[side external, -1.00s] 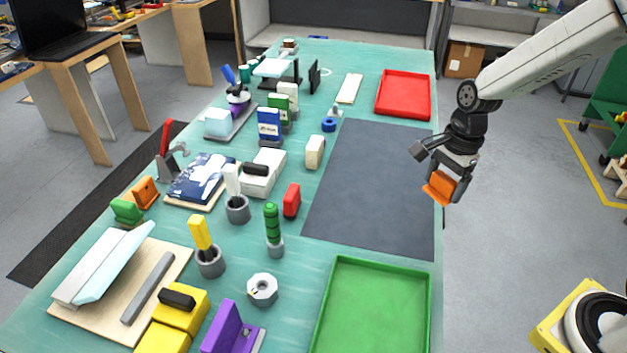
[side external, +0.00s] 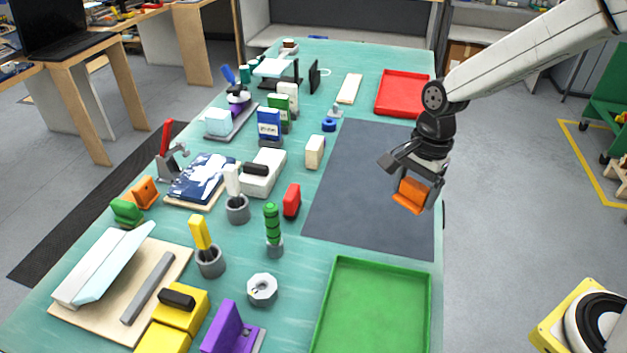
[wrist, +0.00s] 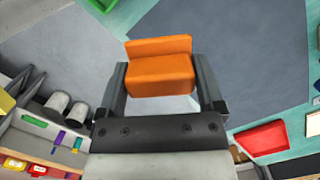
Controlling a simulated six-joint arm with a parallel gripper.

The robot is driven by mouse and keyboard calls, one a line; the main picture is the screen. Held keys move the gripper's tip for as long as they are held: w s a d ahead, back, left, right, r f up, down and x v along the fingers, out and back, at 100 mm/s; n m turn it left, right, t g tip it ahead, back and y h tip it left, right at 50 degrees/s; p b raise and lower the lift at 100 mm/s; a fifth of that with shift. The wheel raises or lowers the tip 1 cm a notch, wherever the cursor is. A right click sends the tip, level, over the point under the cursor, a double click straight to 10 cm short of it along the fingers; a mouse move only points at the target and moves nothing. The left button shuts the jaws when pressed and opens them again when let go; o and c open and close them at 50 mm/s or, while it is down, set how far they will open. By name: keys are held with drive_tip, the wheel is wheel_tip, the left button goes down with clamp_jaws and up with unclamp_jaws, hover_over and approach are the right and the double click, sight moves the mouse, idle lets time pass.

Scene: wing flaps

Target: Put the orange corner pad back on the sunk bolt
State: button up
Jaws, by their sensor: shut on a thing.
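The orange corner pad (side external: 410,195) is an L-shaped block. My gripper (side external: 414,190) is shut on it and holds it in the air, over the right part of the dark grey mat in the side view. In the wrist view the orange pad (wrist: 160,68) sits between the two dark fingers of my gripper (wrist: 163,88), its raised lip on the far side from the palm. I cannot pick out the sunk bolt for certain in either view.
The dark mat (side external: 365,190) is bare. A green tray (side external: 375,315) lies in front of it and a red tray (side external: 403,93) behind it. Left stand a red block (side external: 291,201), a green-handled tool (side external: 272,225), a hex nut (side external: 262,289) and a purple bracket (side external: 228,330).

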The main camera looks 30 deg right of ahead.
drive_tip(key=s+a+r+n, duration=0.1)
drive_tip(key=s+a+n, duration=0.2)
drive_tip(key=a, duration=0.7)
drive_tip(key=s+a+r+n, duration=0.2)
drive_tip(key=s+a+n, duration=0.1)
drive_tip(key=a, duration=0.8)
drive_tip(key=shift+s+a+r+n+g, duration=0.3)
drive_tip(key=shift+s+n+g, duration=0.1)
drive_tip(key=shift+s, duration=0.3)
drive_tip(key=w+a+f, duration=0.2)
drive_tip(key=w, duration=0.1)
drive_tip(key=w+a+f, duration=0.2)
drive_tip(key=w+f, duration=0.1)
drive_tip(key=w+a+f, duration=0.3)
drive_tip(key=w, duration=0.1)
drive_tip(key=shift+w+f, duration=0.1)
drive_tip(key=shift+w+a+f, duration=0.25)
drive_tip(key=shift+w+f, duration=0.2)
drive_tip(key=shift+f, duration=0.15)
drive_tip(key=shift+w+a+f, duration=0.1)
drive_tip(key=shift+f, duration=0.85)
drive_tip(key=shift+w+a+f, duration=0.1)
drive_tip(key=shift+f, duration=0.8)
